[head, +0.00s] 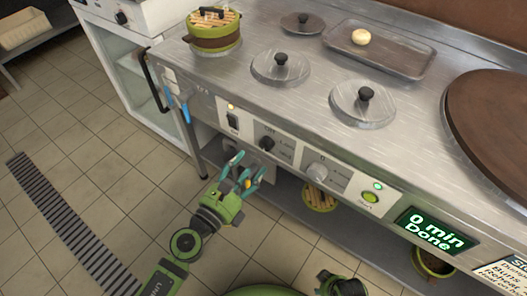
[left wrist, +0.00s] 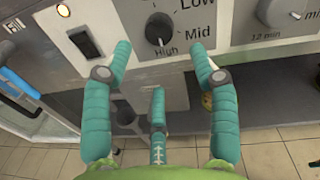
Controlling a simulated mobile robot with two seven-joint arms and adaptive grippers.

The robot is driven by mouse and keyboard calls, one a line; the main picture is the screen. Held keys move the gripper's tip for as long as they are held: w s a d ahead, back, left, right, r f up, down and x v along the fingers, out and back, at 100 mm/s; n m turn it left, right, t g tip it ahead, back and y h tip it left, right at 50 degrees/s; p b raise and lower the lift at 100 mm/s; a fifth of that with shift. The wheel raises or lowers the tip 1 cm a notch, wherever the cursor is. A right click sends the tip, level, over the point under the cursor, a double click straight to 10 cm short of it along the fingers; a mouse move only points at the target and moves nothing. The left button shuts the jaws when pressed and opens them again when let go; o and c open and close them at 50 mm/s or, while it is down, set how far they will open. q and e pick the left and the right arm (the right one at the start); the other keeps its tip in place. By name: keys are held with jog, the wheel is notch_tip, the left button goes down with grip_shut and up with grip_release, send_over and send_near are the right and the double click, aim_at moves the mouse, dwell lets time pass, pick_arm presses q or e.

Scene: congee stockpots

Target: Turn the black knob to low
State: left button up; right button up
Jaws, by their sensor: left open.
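The black knob (head: 267,143) sits on a pale panel on the front of the steel counter. In the left wrist view the knob (left wrist: 158,28) has Low, Mid and High printed around it, and its white mark appears to point down toward High. My left gripper (head: 246,172) is just below and in front of the knob in the head view. In the left wrist view its teal fingers (left wrist: 160,58) are spread open and empty, with the knob beyond and between the upper two tips, apparently not touched.
A black rocker switch (left wrist: 85,42) is left of the knob. A silver timer knob (head: 317,171) and a green button (head: 370,196) are to its right. A display (head: 434,229) reads "0 min Done". Blue-handled tongs (head: 181,101) hang at the left.

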aim_at(264, 147)
pick_arm(q)
jog(key=shift+r+p+x, duration=0.2)
jog(key=shift+x, duration=1.55)
jog(key=shift+r+p+x, duration=0.15)
jog(key=shift+r+x, duration=0.05)
jog(key=shift+x, duration=1.55)
jog(key=shift+s+d, duration=0.1)
jog(key=c, duration=1.2)
